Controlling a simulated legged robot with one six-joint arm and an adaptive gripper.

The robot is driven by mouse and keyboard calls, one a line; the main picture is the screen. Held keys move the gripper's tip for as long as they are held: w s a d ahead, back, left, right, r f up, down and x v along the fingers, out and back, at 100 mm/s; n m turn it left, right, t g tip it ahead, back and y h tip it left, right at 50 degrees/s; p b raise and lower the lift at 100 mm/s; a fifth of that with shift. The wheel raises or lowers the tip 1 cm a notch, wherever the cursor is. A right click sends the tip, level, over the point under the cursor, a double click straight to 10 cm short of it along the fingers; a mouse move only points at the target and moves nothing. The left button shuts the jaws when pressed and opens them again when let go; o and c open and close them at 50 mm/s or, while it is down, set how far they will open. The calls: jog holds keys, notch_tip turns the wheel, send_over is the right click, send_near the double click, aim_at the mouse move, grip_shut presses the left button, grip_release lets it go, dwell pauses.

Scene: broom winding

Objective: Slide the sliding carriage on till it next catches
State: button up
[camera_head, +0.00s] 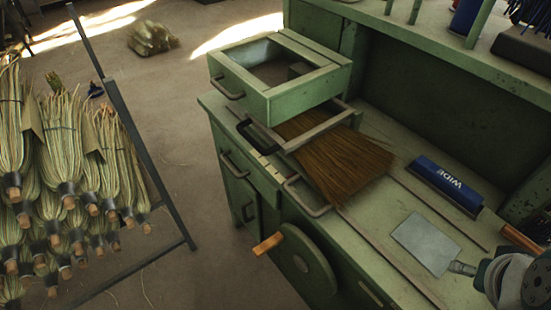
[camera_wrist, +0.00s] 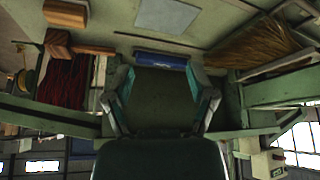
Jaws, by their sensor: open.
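What looks like the sliding carriage is a grey metal frame (camera_head: 318,130) on the green bench, across the brown broom bristles (camera_head: 345,165). The bristles also show at upper right in the wrist view (camera_wrist: 250,42). My gripper (camera_wrist: 163,100) is open, its two fingers wide apart with nothing between them. It is well away from the frame, towards the right end of the bench.
A blue block marked WIDE (camera_head: 447,185) and a grey metal plate (camera_head: 426,243) lie on the bench. A green open-topped box (camera_head: 278,82) stands behind the frame. A wheel with a wooden handle (camera_head: 302,264) is on the front. A broom rack (camera_head: 130,120) stands left; floor lies between.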

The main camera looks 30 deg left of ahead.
jog(key=w+a+n+g, duration=0.2)
jog(key=w+a+n, duration=0.2)
jog(key=w+a, duration=0.3)
jog(key=n+g, duration=0.2)
jog(key=n, duration=0.7)
send_near(299, 200)
jog(key=shift+h, duration=0.4)
jog(key=f, duration=0.3)
jog(key=w+f, duration=0.1)
jog(key=f, duration=0.5)
jog(key=shift+w+f, duration=0.1)
jog(key=shift+w, duration=0.1)
grip_shut()
